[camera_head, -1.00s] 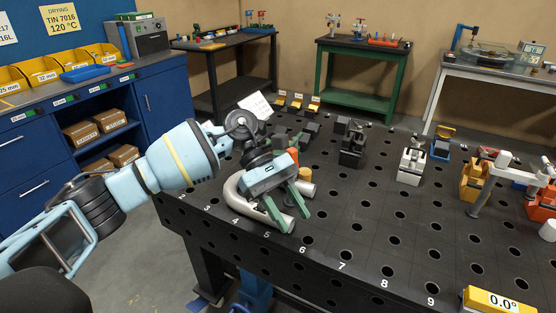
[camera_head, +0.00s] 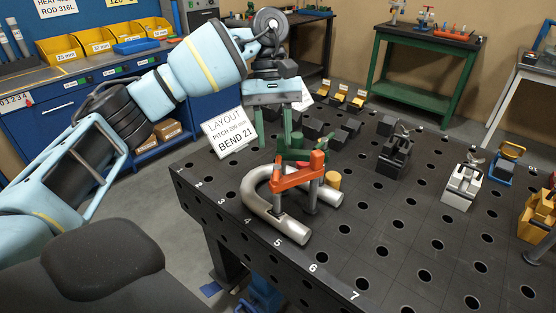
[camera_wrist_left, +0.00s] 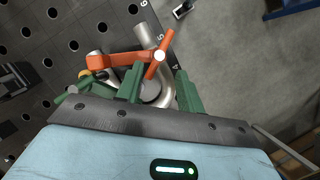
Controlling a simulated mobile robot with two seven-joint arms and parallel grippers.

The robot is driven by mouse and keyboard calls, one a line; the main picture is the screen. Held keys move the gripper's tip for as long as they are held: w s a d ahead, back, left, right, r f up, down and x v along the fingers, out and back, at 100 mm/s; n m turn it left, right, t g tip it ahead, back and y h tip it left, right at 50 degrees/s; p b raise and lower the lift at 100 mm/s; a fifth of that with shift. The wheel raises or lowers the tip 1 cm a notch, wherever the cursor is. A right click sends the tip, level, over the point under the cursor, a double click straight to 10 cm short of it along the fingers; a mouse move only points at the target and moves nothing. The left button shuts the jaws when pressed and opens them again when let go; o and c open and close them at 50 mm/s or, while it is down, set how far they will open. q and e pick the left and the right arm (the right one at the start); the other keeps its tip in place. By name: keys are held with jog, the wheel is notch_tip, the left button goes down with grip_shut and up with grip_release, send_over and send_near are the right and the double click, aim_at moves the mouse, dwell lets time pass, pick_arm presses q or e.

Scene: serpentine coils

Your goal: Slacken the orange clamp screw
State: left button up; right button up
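The orange clamp (camera_head: 296,177) stands on the black perforated table and spans a bent grey pipe (camera_head: 262,205). In the left wrist view the clamp's arm (camera_wrist_left: 118,58) runs to an orange cross handle with a pale round centre, the clamp screw (camera_wrist_left: 160,56). My left gripper (camera_head: 276,143) is above and behind the clamp, its green fingers pointing down. In the left wrist view the gripper (camera_wrist_left: 157,78) has its fingers apart, with the screw handle showing beyond and between the tips. I cannot tell whether they touch it. My right gripper is not in view.
Dark blocks (camera_head: 345,128), a black vise (camera_head: 394,156) and a grey vise (camera_head: 462,185) are farther along the table (camera_head: 330,265). A layout sign (camera_head: 229,134) is left of the gripper. The table's front stretch is clear.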

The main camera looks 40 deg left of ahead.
aim_at(277, 165)
pick_arm(q)
jog(key=x, duration=0.4)
jog(key=shift+f+b, duration=0.1)
jog(key=shift+b, duration=0.2)
jog(key=shift+x, duration=0.95)
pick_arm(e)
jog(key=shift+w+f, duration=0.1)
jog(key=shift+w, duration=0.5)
pick_arm(q)
jog(key=shift+c, duration=0.5)
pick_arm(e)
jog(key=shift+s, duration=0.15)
pick_arm(q)
grip_shut()
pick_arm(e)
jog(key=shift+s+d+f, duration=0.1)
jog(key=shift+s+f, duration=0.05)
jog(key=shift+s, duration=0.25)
